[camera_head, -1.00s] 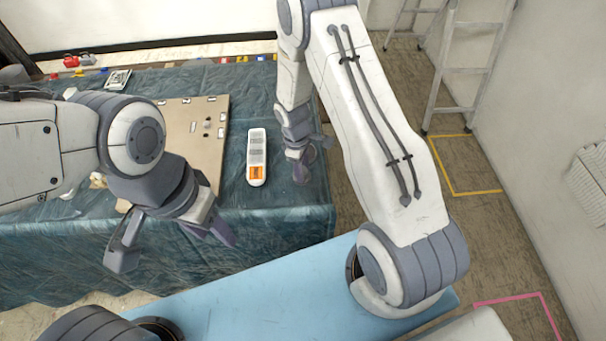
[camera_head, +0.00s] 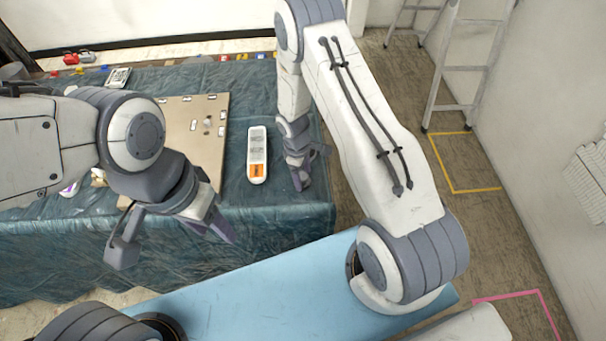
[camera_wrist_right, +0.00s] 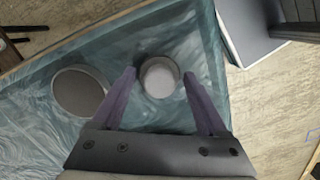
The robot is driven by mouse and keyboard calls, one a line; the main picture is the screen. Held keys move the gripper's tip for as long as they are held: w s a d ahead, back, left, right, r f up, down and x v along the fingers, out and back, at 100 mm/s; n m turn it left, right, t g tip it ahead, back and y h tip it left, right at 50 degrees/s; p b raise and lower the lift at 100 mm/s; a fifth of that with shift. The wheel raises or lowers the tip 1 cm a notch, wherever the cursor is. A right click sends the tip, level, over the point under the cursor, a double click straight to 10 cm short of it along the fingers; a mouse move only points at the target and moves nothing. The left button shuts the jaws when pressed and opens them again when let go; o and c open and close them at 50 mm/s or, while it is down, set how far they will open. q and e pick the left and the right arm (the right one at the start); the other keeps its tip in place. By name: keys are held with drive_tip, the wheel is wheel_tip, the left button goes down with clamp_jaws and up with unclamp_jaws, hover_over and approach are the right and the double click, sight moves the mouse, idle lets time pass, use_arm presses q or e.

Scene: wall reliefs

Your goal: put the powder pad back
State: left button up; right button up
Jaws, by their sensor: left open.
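In the right wrist view a small round whitish pad-like thing (camera_wrist_right: 160,77) with a grey rim lies on the teal cloth; I cannot tell for sure that it is the powder pad. A larger flat grey disc with a pale rim (camera_wrist_right: 80,92) lies to its left. My right gripper (camera_wrist_right: 159,74) is open, its purple fingers spread either side of the small round thing with gaps. In the head view this gripper (camera_head: 303,172) is at the table's right edge; both round things are not discernible there. My left gripper (camera_head: 172,243) is open and empty at the table's front edge.
A white and orange device (camera_head: 257,155) and a tan board (camera_head: 207,135) lie on the cloth-covered table (camera_head: 285,215). Small coloured items line its back edge. A blue surface (camera_head: 265,285) is in front. A ladder (camera_head: 465,70) stands on the right.

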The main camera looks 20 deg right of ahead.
drive_tip(key=shift+r, duration=0.25)
drive_tip(key=shift+w+r, duration=0.1)
drive_tip(key=shift+r, duration=0.2)
drive_tip(key=s+a+r+b, duration=0.1)
drive_tip(key=a+r, duration=0.2)
drive_tip(key=r, duration=0.6)
drive_tip(key=s+a+r+b, duration=0.15)
drive_tip(key=a+r, duration=0.25)
drive_tip(key=r, duration=0.5)
drive_tip(key=s+a+r, duration=0.2)
drive_tip(key=s+r, duration=0.1)
drive_tip(key=s, duration=0.4)
drive_tip(key=s+a+r+m+y, duration=0.1)
drive_tip(key=s+a+r, duration=0.1)
drive_tip(key=s+r, duration=0.2)
drive_tip(key=s+a+r+m+t+y, duration=0.1)
drive_tip(key=s+a+r, duration=0.2)
drive_tip(key=s, duration=0.7)
drive_tip(key=shift+s+r, duration=0.25)
drive_tip(key=shift+r, duration=0.4)
